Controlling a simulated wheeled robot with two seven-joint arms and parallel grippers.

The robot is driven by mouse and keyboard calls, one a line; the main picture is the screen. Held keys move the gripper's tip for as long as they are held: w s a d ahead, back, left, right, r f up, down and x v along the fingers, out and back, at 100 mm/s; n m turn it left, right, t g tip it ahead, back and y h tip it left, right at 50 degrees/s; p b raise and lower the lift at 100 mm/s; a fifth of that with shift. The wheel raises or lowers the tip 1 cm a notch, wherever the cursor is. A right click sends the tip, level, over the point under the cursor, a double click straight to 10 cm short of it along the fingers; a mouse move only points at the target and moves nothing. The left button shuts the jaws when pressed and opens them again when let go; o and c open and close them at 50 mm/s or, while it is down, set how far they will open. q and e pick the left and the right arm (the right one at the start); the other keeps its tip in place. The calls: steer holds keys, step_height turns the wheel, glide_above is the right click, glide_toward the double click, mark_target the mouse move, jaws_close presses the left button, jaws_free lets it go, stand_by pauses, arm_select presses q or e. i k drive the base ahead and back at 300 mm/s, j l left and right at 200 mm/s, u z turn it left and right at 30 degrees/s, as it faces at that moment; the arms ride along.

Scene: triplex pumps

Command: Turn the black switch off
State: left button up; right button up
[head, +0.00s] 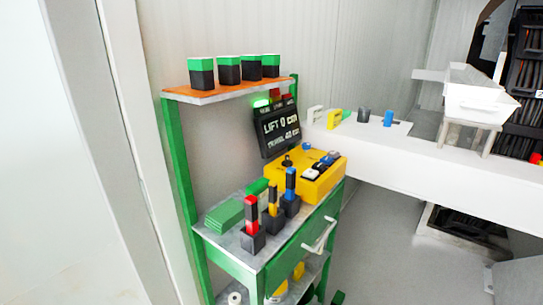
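A yellow control box (290,183) sits on the green workbench, toward its back right. A small black switch (287,161) stands up on the left part of the box's top. It is too small for me to tell which way it is set. A blue knob (306,146) and several white and dark controls (319,169) are on the box to its right. A black display panel (280,129) behind the box reads "LIFT 0 CM", with a lit green lamp (261,103) at its top left. Neither of my grippers is in view.
The green workbench (213,247) holds red, yellow and blue-topped tools in dark holders (252,240) before the box. Green-and-black containers (201,73) line its upper shelf. A white counter (430,172) extends right. A pale wall edge (130,130) stands at left.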

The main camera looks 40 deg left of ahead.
mark_target(286, 164)
steer(key=i+l+u, duration=0.2)
steer(key=u, duration=0.15)
steer(key=i+l+u, duration=0.5)
steer(key=l+u, duration=0.2)
steer(key=i+l+u, duration=0.15)
steer(key=l+u, duration=0.2)
steer(key=i+l+u, duration=0.1)
steer(key=l+u, duration=0.6)
steer(key=l, duration=0.2)
